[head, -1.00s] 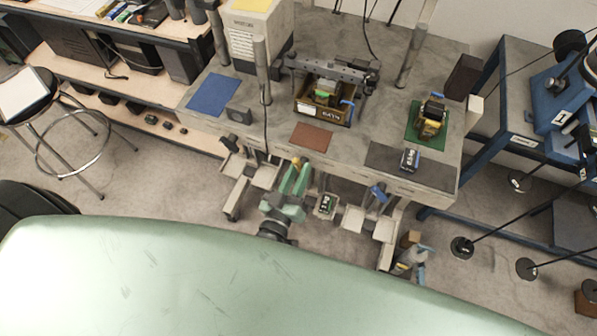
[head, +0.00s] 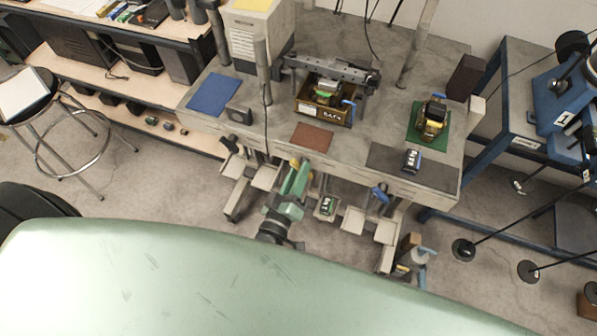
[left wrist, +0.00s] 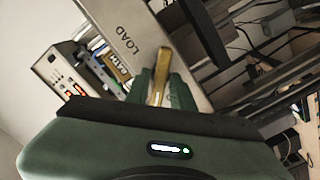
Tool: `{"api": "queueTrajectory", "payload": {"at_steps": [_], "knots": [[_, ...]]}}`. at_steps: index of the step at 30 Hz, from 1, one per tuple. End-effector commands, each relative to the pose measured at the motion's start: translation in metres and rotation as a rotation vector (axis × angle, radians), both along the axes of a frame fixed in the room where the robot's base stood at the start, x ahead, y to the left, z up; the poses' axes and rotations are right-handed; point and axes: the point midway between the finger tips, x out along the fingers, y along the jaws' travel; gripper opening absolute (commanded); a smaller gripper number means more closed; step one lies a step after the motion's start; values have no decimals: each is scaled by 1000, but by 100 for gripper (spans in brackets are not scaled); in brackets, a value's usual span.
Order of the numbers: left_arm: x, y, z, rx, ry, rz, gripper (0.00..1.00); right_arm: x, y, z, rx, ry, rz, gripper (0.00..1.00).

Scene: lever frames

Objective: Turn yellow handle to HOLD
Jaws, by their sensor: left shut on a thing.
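My left gripper (head: 297,178), with green fingers, is at the front edge of the bench in the head view. It is shut on the yellow handle (left wrist: 161,78), which stands up between the fingers in the left wrist view. Only the handle's end (head: 294,162) shows in the head view; its pivot is hidden. Behind it is a pale plate (left wrist: 140,20) with the word LOAD, seen tilted. I see no HOLD marking. My right gripper is not in view.
The grey bench (head: 345,150) carries a blue mat (head: 213,95), a brown mat (head: 312,136) and a green mat (head: 413,136). A stool (head: 25,95) stands at the left.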

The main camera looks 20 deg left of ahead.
Motion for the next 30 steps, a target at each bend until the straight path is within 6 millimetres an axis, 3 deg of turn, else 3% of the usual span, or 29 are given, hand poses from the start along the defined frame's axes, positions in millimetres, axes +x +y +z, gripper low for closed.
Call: {"api": "queueTrajectory", "payload": {"at_steps": [4, 5, 6, 17, 30], "knots": [[0, 0, 0, -1, 1, 0, 0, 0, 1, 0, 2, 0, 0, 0], [0, 0, 0, -1, 1, 0, 32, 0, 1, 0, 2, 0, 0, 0], [0, 0, 0, -1, 1, 0, 36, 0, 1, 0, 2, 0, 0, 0], [-5, 0, -2, 0, 1, 0, 36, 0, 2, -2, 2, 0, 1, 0], [-70, 3, -3, 1, 2, -1, 36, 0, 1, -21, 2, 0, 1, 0]]}}
